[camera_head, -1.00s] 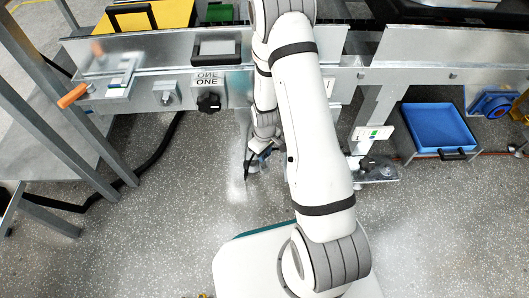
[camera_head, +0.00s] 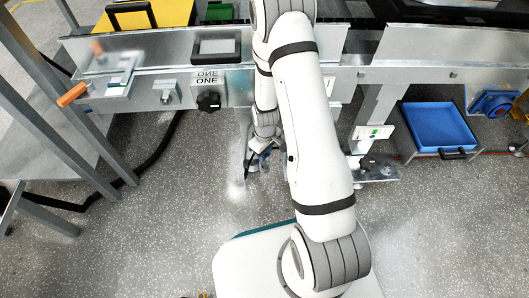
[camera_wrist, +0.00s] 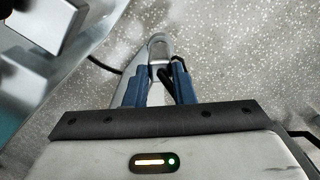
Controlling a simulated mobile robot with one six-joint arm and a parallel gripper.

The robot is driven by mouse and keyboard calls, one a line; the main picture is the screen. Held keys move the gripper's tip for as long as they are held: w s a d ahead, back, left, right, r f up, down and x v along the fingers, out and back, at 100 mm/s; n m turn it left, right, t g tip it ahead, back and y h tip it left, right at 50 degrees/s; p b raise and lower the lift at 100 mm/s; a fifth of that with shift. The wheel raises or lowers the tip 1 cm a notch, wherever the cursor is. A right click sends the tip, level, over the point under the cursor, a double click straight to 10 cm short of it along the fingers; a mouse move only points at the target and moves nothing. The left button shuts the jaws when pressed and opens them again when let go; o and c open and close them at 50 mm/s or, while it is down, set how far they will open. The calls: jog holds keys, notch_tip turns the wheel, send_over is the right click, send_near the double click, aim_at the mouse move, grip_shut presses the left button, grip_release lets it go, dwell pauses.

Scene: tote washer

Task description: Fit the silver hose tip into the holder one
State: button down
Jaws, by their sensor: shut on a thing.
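My gripper (camera_wrist: 162,82) has blue fingers and is shut on the silver hose tip (camera_wrist: 157,48), which sticks out past the fingers in the wrist view. In the head view my gripper (camera_head: 255,161) is low in front of the metal frame, over the floor, partly hidden by my arm. The ONE label (camera_head: 207,81) is on the frame's front, left of and above my gripper. A black knob (camera_head: 208,101) sits just under it, and a grey bracket (camera_head: 166,96) is to its left. Which part is the holder's opening is not clear. The tip is apart from them.
An orange-handled lever (camera_head: 72,95) sticks out at the frame's left. A black hose (camera_head: 150,165) runs over the floor at left. A bracket with a knob (camera_head: 370,165) is right of my arm, near a blue tote (camera_head: 438,127). The floor below my gripper is clear.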

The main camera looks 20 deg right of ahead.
jog(key=shift+f+b, duration=0.35)
jog(key=shift+f, duration=0.25)
dwell(1.4)
jog(key=c, duration=0.7)
grip_release()
jog(key=shift+o, duration=0.2)
jog(key=shift+r, duration=0.1)
jog(key=shift+r+p, duration=2.55)
jog(key=shift+r, duration=0.85)
jog(key=shift+r, duration=0.1)
